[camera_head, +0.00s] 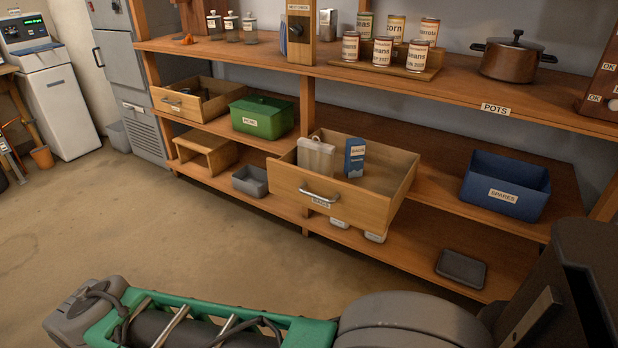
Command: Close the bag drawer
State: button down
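The bag drawer (355,208) is a light wooden drawer in the middle of the shelving, pulled well out from the shelf. Its front has a silver bar handle (318,196) and a small white label below it that seems to read "BAGS". Inside stand a translucent pack (315,158) and a blue box (354,158), both upright. Part of my arm crosses the bottom of the view, well in front of the drawer and apart from it. My gripper's fingers are not seen.
Another wooden drawer (178,106) is open at upper left, beside a green box (262,118). A blue bin (505,187) stands on the shelf at right. A grey tray (461,268) lies on the lower shelf. The floor before the shelving is clear.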

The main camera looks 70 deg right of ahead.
aim_at(370, 202)
jog(key=z, duration=0.35)
jog(key=i, duration=0.75)
jog(key=z, duration=1.3)
jog(key=i, duration=0.55)
jog(key=z, duration=0.55)
